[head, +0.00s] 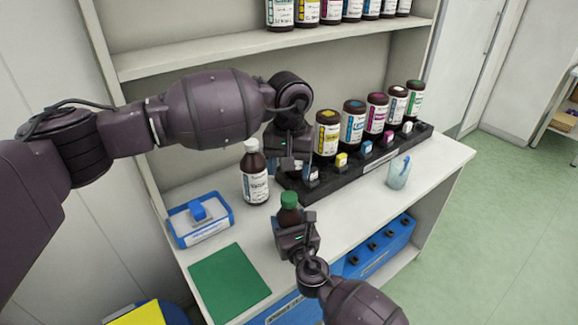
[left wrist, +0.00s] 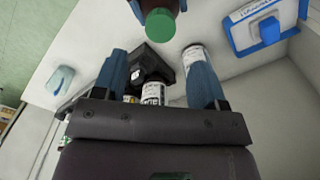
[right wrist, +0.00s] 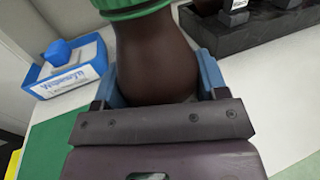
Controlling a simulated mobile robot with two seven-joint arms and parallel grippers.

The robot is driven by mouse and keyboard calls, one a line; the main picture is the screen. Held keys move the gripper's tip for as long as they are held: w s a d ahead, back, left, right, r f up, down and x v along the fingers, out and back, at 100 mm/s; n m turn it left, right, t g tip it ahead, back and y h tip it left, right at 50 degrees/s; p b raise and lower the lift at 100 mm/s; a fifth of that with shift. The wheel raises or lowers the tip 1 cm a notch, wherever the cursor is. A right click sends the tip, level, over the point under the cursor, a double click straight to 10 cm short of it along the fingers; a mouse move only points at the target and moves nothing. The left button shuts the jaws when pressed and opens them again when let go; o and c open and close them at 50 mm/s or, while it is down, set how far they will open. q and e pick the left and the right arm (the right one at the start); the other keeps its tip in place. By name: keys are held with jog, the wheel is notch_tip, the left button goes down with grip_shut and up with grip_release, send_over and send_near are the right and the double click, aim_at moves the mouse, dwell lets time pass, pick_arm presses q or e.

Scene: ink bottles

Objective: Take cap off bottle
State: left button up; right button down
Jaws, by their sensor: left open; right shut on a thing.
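The brown bottle (head: 290,216) with a green cap (head: 289,198) stands upright near the shelf's front edge in the head view. My right gripper (head: 293,228) is shut on the bottle's body below the cap. The right wrist view shows the brown body (right wrist: 155,55) between the fingers and the green cap (right wrist: 130,8) on top. My left gripper (head: 298,172) is open and empty, behind and above the bottle, apart from it. In the left wrist view the green cap (left wrist: 161,26) is beyond the open fingers (left wrist: 155,70).
A white-capped bottle (head: 255,178) stands left of my left gripper. A black rack (head: 372,163) with several ink bottles runs along the back. A clear cup (head: 398,173) is to the right. A blue-and-white box (head: 188,229) and green mat (head: 228,284) lie at left.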

aim_at(289, 196)
pick_arm(q)
jog(key=m, duration=0.3)
jog(key=shift+f+m, duration=0.1)
jog(key=shift+m, duration=0.3)
jog(key=shift+f, duration=3.95)
